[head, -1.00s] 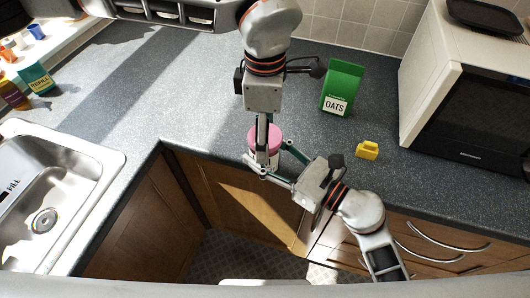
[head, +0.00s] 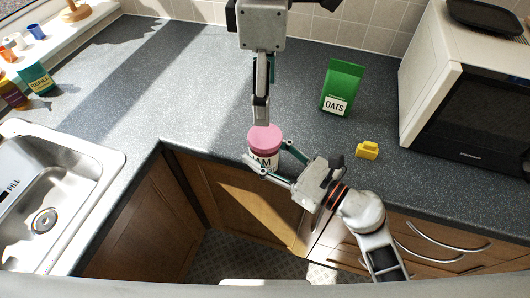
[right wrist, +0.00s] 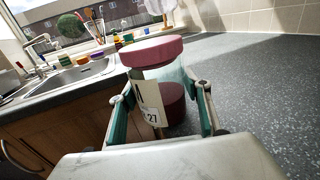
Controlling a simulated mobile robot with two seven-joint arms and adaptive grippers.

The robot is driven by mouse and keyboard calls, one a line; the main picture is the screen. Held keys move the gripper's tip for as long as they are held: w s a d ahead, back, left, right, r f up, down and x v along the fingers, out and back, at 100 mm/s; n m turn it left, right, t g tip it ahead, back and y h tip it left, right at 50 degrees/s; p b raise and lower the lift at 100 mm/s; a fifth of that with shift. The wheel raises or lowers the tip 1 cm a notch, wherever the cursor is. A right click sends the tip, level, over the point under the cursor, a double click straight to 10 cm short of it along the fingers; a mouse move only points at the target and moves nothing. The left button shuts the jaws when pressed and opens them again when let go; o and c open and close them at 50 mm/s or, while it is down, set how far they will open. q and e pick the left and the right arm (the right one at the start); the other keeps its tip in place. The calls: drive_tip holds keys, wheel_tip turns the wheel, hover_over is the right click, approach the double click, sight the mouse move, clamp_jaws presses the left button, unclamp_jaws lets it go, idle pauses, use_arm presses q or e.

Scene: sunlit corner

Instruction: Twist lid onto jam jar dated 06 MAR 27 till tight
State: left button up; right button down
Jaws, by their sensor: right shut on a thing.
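In the right wrist view the jar (right wrist: 173,103) shows dark red contents and a label ending in "27"; the rest of the date is not readable. A pink lid (head: 265,137) sits on top of the jar; it also shows in the right wrist view (right wrist: 151,51). Whether it is fully seated I cannot tell. My right gripper (head: 268,155) is shut around the jar's body. My left gripper (head: 261,110) points down just above and behind the lid, its fingers seen edge-on.
A green oats carton (head: 341,88) and a small yellow object (head: 367,150) stand to the right on the counter (head: 180,90). A microwave (head: 465,90) is farther right. A sink (head: 50,200) is at the left. Counter left of the jar is clear.

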use_arm(q)
drive_tip(key=shift+r, duration=0.4)
use_arm(e)
drive_tip(key=c, duration=0.9)
unclamp_jaws()
drive_tip(key=v, duration=1.2)
drive_tip(key=shift+s, duration=0.1)
